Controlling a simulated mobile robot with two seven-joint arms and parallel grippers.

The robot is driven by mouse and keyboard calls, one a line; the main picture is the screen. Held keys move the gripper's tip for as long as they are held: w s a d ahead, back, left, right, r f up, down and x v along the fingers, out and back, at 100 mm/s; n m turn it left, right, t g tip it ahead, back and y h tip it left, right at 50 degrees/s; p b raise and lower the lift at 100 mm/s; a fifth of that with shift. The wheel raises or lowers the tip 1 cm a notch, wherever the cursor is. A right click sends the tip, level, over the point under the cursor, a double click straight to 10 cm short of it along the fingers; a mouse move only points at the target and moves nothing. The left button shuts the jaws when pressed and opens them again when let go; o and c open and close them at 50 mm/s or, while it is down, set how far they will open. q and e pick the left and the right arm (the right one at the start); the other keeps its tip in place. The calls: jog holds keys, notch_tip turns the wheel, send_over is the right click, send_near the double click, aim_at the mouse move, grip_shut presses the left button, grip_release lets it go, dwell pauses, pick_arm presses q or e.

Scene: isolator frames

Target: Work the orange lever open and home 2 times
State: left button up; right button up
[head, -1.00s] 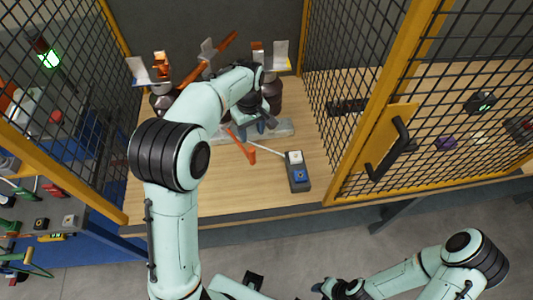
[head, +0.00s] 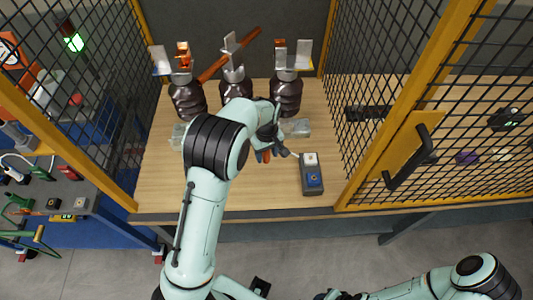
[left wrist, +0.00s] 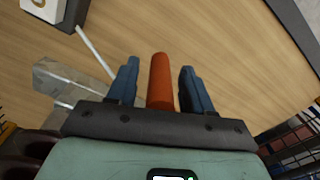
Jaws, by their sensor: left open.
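The orange lever (left wrist: 161,82) shows in the left wrist view as a rod standing between the two blue fingers of my left gripper (left wrist: 158,85). The fingers are open, with a visible gap on each side of the rod. In the head view my left gripper (head: 264,156) is low over the wooden table, in front of the isolator's middle insulator (head: 234,84); it and my arm hide most of the lever there. A long orange bar (head: 230,54) slants upward behind the insulators. My right gripper (head: 326,296) is cut off at the bottom edge, its jaws unclear.
A grey box with a blue button (head: 312,174) stands right of my left gripper, with a pale rod near it. Dark ribbed insulators (head: 286,95) stand behind. Yellow-framed mesh panels (head: 408,158) flank the table. The front left tabletop (head: 163,185) is clear.

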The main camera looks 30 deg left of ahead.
pick_arm(q)
jog(key=shift+f, duration=0.1)
grip_shut()
jog(key=shift+s+a, duration=0.1)
jog(key=s+a+m+b, duration=0.2)
jog(key=s+a+m, duration=0.3)
jog(key=a, duration=0.4)
jog(key=s+a+m+b, duration=0.1)
jog(key=s+a+m, duration=0.3)
jog(key=a, duration=0.4)
jog(key=shift+s+a+m+b, duration=0.35)
jog(key=shift+s+m+b, duration=0.05)
jog(key=shift+m, duration=0.1)
pick_arm(e)
jog(key=f, duration=0.1)
jog(key=s+f, duration=0.1)
jog(key=f, duration=0.1)
jog(key=s+f, duration=0.1)
jog(key=shift+s+f, duration=0.25)
pick_arm(q)
jog(key=shift+a, duration=0.1)
